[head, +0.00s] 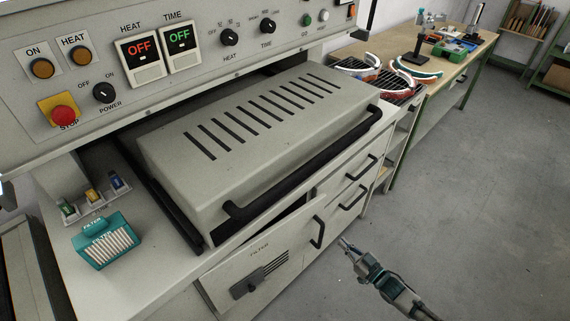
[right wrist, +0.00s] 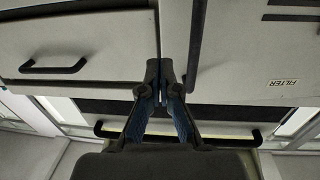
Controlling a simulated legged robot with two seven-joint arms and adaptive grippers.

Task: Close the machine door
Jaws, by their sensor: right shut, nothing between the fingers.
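The machine's lower front door (head: 265,252), pale grey and marked FILTER, has a vent, a dark latch and a black handle (head: 319,232). It stands ajar, with a dark gap along its top edge. In the right wrist view the door (right wrist: 240,60) is at upper right, with its handle (right wrist: 195,45) upright beside the fingertips. My right gripper (head: 344,243) is shut and empty, just right of the handle in the head view. It also shows in the right wrist view (right wrist: 160,72). I cannot tell whether it touches the door. My left gripper is not in view.
Above the door is a slotted grey hood (head: 260,115) with a long black handle. Drawers (head: 350,185) are right of the door. A teal filter box (head: 106,245) sits on the left counter. A workbench (head: 455,65) stands farther back. The grey floor (head: 480,190) at right is clear.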

